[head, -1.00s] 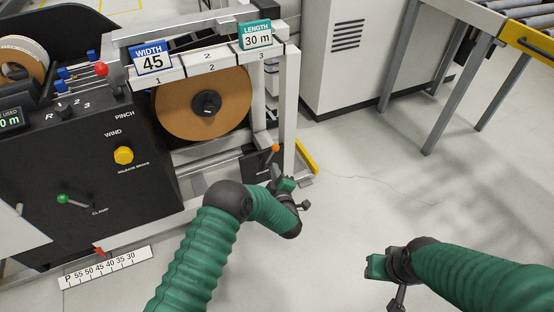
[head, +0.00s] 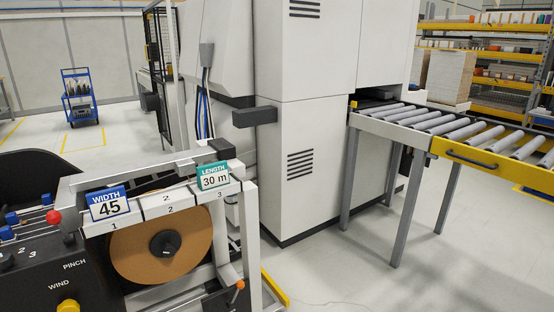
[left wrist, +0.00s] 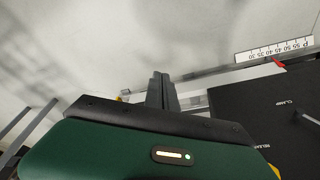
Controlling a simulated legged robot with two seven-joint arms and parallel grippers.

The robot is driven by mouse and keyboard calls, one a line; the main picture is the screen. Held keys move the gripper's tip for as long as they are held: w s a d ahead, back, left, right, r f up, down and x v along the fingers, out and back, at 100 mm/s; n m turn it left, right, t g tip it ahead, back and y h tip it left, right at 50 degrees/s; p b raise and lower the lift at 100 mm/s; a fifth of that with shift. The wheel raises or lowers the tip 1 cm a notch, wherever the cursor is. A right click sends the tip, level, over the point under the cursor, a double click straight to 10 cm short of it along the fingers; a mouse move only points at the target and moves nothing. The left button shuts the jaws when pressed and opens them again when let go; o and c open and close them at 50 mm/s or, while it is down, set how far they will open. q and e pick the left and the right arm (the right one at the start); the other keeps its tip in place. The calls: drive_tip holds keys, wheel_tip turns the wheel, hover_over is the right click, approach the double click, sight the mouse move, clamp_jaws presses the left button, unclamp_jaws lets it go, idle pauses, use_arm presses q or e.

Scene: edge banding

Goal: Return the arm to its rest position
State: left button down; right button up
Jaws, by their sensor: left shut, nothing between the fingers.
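In the left wrist view my left gripper (left wrist: 162,92) is shut, its dark fingers together with nothing between them. It is over the pale floor, close to the black machine panel (left wrist: 265,105) with the CLAMP label. Neither arm shows in the head view now, so my right gripper is out of sight. The winding machine stands at the lower left of the head view with a brown roll (head: 160,245) of edge banding in its frame. A blue WIDTH 45 sign (head: 109,204) and a green LENGTH 30 m sign (head: 213,177) stand on top.
A white ruler scale (left wrist: 273,50) with a red pointer shows in the wrist view. A large white cabinet (head: 300,120) stands behind the winder. A roller conveyor (head: 430,125) is at the right. The floor (head: 345,275) between conveyor and winder is clear.

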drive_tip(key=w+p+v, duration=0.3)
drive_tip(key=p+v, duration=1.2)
drive_tip(key=p, duration=0.1)
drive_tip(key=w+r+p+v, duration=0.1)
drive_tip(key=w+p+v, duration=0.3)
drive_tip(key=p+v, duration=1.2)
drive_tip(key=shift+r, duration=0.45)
